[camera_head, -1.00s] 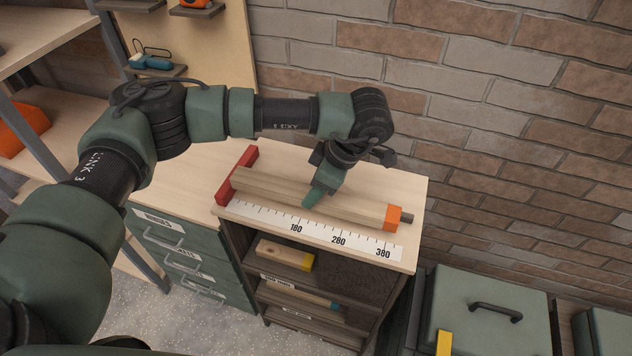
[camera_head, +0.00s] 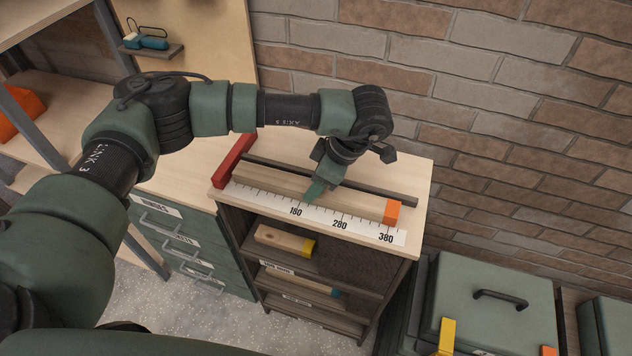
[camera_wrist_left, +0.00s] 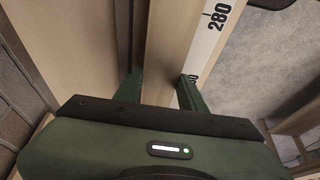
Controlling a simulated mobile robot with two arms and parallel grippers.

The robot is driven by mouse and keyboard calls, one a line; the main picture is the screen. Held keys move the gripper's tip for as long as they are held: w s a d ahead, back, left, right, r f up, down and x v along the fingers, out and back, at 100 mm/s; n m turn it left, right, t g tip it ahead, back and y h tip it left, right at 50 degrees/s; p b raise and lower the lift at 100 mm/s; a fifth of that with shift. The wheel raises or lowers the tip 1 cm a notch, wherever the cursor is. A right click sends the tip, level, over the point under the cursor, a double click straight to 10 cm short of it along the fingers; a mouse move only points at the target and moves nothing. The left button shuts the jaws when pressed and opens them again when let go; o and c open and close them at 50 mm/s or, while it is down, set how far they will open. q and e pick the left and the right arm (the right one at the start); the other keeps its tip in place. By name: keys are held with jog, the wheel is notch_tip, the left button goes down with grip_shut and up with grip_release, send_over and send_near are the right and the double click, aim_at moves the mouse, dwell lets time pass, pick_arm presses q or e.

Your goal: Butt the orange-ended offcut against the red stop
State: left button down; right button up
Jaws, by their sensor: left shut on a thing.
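The orange-ended offcut (camera_head: 365,200) is a long pale wooden bar along the bench top, its orange end (camera_head: 392,212) at the right. The red stop (camera_head: 234,162) stands across the bench's left side. The offcut's plain left end is close to the stop; I cannot tell whether they touch. My left gripper (camera_head: 315,191) is shut on the offcut near its middle. In the left wrist view the offcut (camera_wrist_left: 170,40) runs between the two fingers of this gripper (camera_wrist_left: 160,90). My right gripper is not in view.
A dark rail (camera_head: 390,193) runs behind the offcut, and a numbered white scale (camera_head: 315,214) lies in front. Yellow-ended (camera_head: 280,238) and teal-ended (camera_head: 300,281) offcuts lie on shelves below. A brick wall (camera_head: 500,110) stands behind. A lidded green box (camera_head: 495,300) stands right.

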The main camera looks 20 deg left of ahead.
pick_arm(q)
jog(key=shift+a, duration=0.25)
jog(key=shift+a, duration=0.45)
jog(key=c, duration=0.9)
grip_release()
jog(key=shift+o, duration=0.8)
jog(key=shift+r, duration=0.1)
